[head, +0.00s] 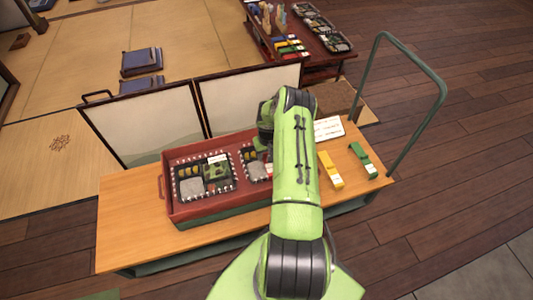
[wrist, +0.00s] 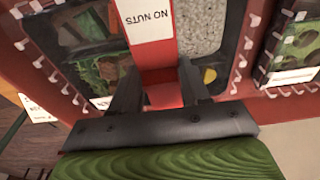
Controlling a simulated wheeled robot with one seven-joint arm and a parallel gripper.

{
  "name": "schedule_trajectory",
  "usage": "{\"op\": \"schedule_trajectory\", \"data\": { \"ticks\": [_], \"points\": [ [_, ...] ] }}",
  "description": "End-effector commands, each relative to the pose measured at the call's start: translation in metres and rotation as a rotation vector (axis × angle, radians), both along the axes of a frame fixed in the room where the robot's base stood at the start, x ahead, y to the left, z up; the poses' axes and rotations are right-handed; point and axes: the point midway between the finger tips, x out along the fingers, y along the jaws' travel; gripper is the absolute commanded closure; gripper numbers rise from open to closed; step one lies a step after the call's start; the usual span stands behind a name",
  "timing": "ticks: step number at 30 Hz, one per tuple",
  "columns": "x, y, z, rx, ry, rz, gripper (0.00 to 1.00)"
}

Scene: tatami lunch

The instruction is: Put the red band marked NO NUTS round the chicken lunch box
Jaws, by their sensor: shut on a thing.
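The red band (wrist: 157,55) with a white NO NUTS label is held between the fingers of my gripper (wrist: 158,75) in the wrist view. It lies across the view above a lunch box (wrist: 95,58) with grey rice, greens and brown pieces. I cannot tell whether the band touches or encircles that box. In the head view, one lunch box (head: 204,178) sits at the left of the red tray (head: 178,212). A second lunch box (head: 254,166) is partly hidden by my arm, which also hides the fingertips and band. The box labels are too small to read.
In the wrist view another box (wrist: 297,45) lies at the right. On the wooden bench (head: 125,215), a yellow band (head: 330,172), a green band (head: 363,160) and a white card (head: 328,128) lie right of my arm. A green rail (head: 440,95) rises at the right.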

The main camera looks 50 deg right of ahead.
Motion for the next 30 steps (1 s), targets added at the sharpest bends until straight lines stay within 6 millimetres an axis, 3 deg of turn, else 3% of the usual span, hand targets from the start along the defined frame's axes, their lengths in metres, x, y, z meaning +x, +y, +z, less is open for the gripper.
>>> {"op": "schedule_trajectory", "data": {
  "ticks": [28,29,30],
  "points": [
    [-0.0003,-0.0004,-0.0045,-0.001,0.0,0.0,0.66],
    [-0.0003,-0.0004,-0.0045,-0.001,0.0,0.0,0.53],
    [-0.0003,-0.0004,-0.0044,-0.001,0.0,0.0,0.47]
  ]
}}
